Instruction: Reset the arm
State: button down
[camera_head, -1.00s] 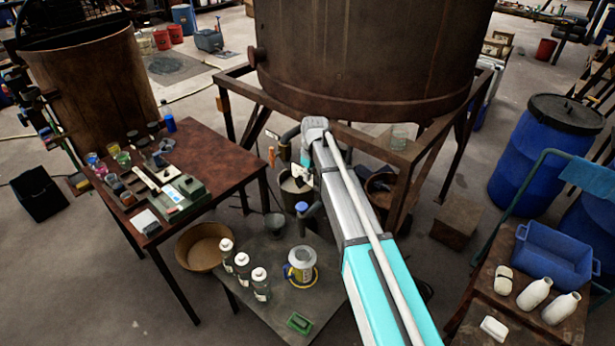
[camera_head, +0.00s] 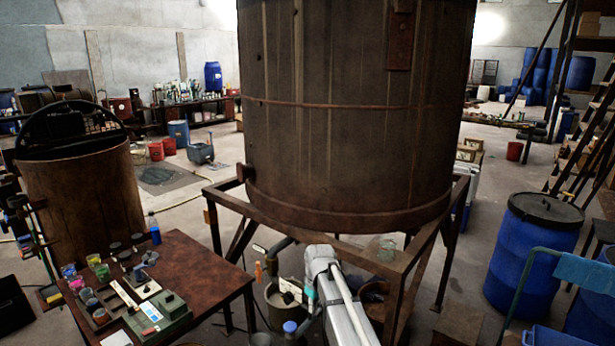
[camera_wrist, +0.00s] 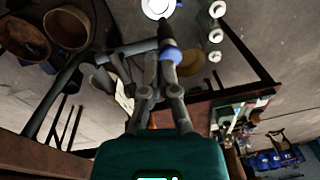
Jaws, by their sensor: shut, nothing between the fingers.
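My gripper (camera_wrist: 159,62) shows in the wrist view, its two grey fingers reaching up from the dark green housing and lying close together. Nothing is held between them. A blue rounded part shows by the fingertips; I cannot tell what it belongs to. In the head view my silver arm link rises from the bottom edge in front of the vat stand. My gripper cannot be made out clearly there.
A large rusty vat (camera_head: 350,120) stands on a metal frame (camera_head: 330,232) close behind my arm. A brown table (camera_head: 205,272) with jars is at left. A blue barrel (camera_head: 533,255) stands right. Several white bottles (camera_wrist: 215,36) show in the wrist view.

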jog(key=s+d+f+m+b, duration=0.1)
jog(key=s+d+m, duration=0.3)
jog(key=s+d, duration=0.3)
jog(key=s+d+f+m+h+b, duration=0.1)
jog(key=s+d+m, duration=0.3)
jog(key=s+d, duration=0.4)
jog(key=s+f+b, duration=0.1)
jog(key=s, duration=0.5)
jog(key=shift+d+f, duration=0.2)
jog(key=shift+d, duration=0.05)
dwell(1.3)
jog(key=c, duration=1.3)
grip_release()
jog(key=shift+c, duration=0.2)
